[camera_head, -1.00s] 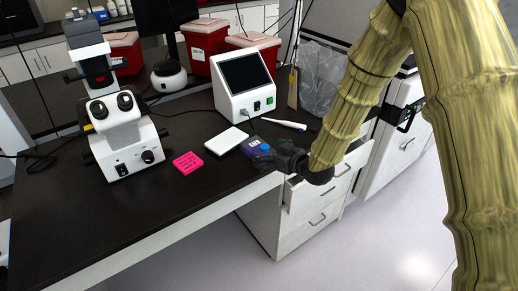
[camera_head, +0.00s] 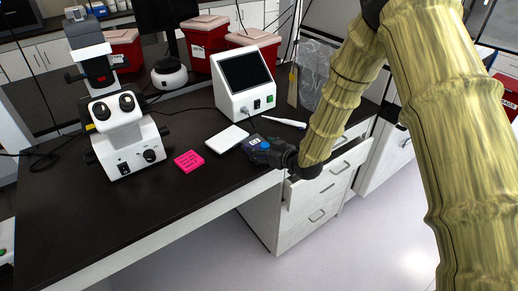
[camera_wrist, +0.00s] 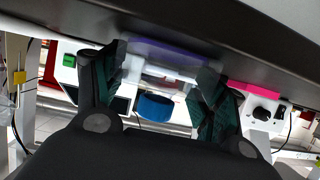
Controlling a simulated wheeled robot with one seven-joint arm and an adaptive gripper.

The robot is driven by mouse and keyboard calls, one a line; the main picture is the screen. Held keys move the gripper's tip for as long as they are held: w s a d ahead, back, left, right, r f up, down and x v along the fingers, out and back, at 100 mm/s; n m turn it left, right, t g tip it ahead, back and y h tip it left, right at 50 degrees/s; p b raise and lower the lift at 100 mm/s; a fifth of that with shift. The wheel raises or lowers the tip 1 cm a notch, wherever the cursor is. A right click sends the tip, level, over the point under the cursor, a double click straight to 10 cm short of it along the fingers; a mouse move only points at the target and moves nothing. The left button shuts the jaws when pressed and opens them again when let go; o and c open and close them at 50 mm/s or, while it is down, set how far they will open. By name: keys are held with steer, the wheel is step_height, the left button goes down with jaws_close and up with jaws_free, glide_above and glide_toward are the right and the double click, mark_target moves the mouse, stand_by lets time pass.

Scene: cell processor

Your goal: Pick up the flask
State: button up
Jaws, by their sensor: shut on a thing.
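The flask has a clear body with a purplish tint and a blue cap. In the wrist view the flask (camera_wrist: 155,107) lies between my two dark fingers, its cap towards the camera. My gripper (camera_wrist: 165,78) is shut on its body, one finger on each side. In the head view my gripper (camera_head: 262,147) is at the front edge of the black bench, and only small blue parts of the flask (camera_head: 255,142) show. The rest of the flask is hidden by the fingers. I cannot tell whether it still touches the bench.
A white flat box (camera_head: 227,139) lies just left of the gripper, and a pink box (camera_head: 188,161) farther left. A white pen-like tool (camera_head: 284,123) lies behind. A white screen device (camera_head: 244,82) and a microscope (camera_head: 121,130) stand on the bench (camera_head: 120,205). A drawer (camera_head: 325,177) hangs open below.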

stand_by(0.3)
steer(key=shift+r+b, duration=0.4)
steer(key=shift+r, duration=0.15)
steer(key=shift+s+a+r+b, duration=0.2)
steer(key=shift+r+b, duration=0.2)
steer(key=shift+r, duration=0.15)
steer(key=shift+s+a+r+b, duration=0.1)
steer(key=shift+s+r+b, duration=0.1)
steer(key=shift+r+b, duration=0.25)
steer(key=s+a+b, duration=0.1)
steer(key=s+a, duration=0.2)
steer(key=s, duration=0.1)
steer(key=s+a+r+b, duration=0.1)
steer(key=s+a, duration=0.2)
steer(key=s, duration=0.1)
steer(key=s+a+r+b, duration=0.1)
steer(key=s+a+b, duration=0.1)
steer(key=s+a, duration=0.1)
steer(key=shift+s, duration=0.55)
